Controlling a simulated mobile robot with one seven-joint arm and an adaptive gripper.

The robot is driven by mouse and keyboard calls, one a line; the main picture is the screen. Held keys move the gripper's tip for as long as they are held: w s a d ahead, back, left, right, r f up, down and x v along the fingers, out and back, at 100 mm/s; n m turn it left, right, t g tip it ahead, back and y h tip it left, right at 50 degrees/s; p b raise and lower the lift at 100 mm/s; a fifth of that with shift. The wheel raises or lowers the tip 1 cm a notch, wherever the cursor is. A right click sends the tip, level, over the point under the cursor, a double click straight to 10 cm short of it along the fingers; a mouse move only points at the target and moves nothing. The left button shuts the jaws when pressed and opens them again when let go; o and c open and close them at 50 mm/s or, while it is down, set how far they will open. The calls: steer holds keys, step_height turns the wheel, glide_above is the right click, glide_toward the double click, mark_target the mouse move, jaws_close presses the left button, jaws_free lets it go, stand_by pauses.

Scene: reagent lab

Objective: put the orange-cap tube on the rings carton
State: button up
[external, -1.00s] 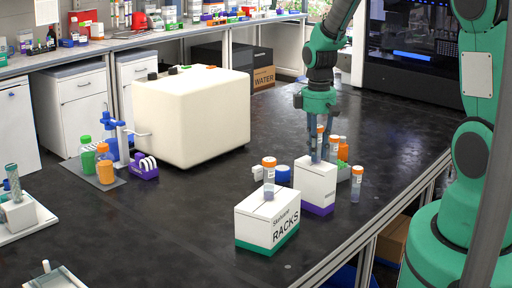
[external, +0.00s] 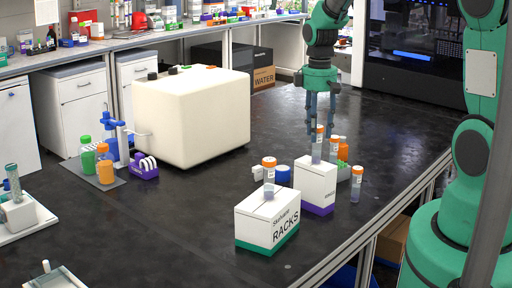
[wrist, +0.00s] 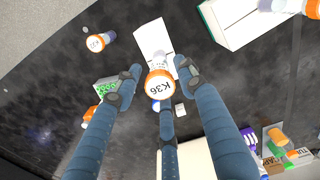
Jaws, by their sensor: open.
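An orange-cap tube (external: 317,146) stands upright on top of the white carton with a purple base (external: 315,186). I take this as the rings carton, though its label is not readable. My gripper (external: 321,118) is open and empty above the tube. In the wrist view the tube's cap, marked K36 (wrist: 160,84), shows between my spread fingers (wrist: 157,68), with the carton's white top (wrist: 153,40) behind it. Another orange-cap tube (external: 268,178) stands on the RACKS carton (external: 267,224). One more (external: 357,184) stands on the bench to the right of the purple-base carton.
A small rack with orange-cap tubes (external: 343,150) stands behind the purple-base carton, and a blue cap (external: 283,173) is to its left. A large cream box (external: 190,118) and bottles (external: 105,171) stand to the left.

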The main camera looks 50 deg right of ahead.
steer(key=shift+r, duration=3)
steer(key=shift+a+r, duration=0.1)
steer(key=shift+r, duration=0.15)
steer(key=s+a+r+m+t, duration=0.1)
steer(key=s+a+r, duration=0.3)
steer(key=a+r, duration=0.4)
steer(key=s+a+r+t, duration=0.2)
steer(key=s+a+r, duration=0.3)
steer(key=r, duration=0.5)
steer(key=s+a+r+m+t, duration=0.1)
steer(key=s+a+r, duration=0.2)
steer(key=s+a, duration=0.3)
steer(key=s+a+r+m+t, duration=0.1)
steer(key=s+a+r, duration=0.2)
steer(key=s, duration=0.8)
steer(key=a, duration=0.2)
steer(key=shift+s+a+r+t, duration=0.3)
steer(key=shift+s+a+r, duration=0.05)
steer(key=shift+a, duration=0.05)
